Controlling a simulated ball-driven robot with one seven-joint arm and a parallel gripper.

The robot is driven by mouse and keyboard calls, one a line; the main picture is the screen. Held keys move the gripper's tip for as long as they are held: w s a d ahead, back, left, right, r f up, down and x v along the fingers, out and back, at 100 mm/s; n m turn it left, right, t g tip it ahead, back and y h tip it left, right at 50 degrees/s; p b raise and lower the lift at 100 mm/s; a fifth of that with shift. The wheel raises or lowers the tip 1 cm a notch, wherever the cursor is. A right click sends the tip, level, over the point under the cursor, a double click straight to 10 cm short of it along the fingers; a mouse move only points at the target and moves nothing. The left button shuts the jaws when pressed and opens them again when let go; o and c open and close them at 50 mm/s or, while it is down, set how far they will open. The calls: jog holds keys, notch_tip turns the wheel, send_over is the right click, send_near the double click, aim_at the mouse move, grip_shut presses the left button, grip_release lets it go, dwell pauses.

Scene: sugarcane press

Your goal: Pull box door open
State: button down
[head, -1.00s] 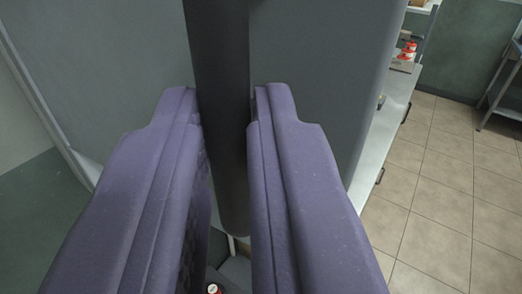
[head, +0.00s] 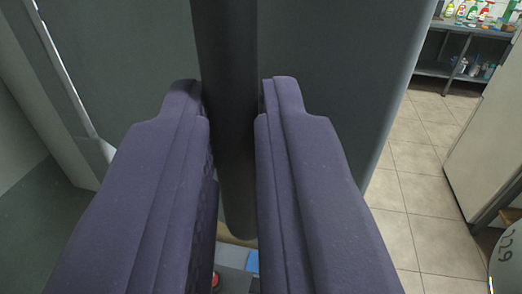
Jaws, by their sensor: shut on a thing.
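My gripper (head: 232,105) has two purple fingers in the middle of the head view. They are shut on a dark vertical bar handle (head: 226,45), one finger on each side of it. Behind the handle is a large flat grey-green door (head: 320,70) of the box, with a rounded right edge. The handle's lower end shows between the fingers. Parts of the door and handle are hidden by the fingers.
A tiled floor (head: 405,190) is open to the right. A shelf (head: 440,70) with several colourful bottles stands at the back right. A pale cabinet (head: 490,140) is at the right, with a rounded pale object marked with digits (head: 507,262) below it.

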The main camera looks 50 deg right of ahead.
jog(key=shift+w+d, duration=0.1)
jog(key=shift+w, duration=0.15)
jog(key=c, duration=1.4)
grip_release()
jog(key=shift+w, duration=0.1)
jog(key=o, duration=0.3)
jog(key=shift+w+f, duration=0.2)
jog(key=shift+w, duration=0.35)
jog(key=shift+s, duration=0.15)
jog(key=shift+s, duration=0.1)
jog(key=v, duration=0.7)
jog(key=shift+a, duration=0.35)
jog(key=shift+s, duration=0.15)
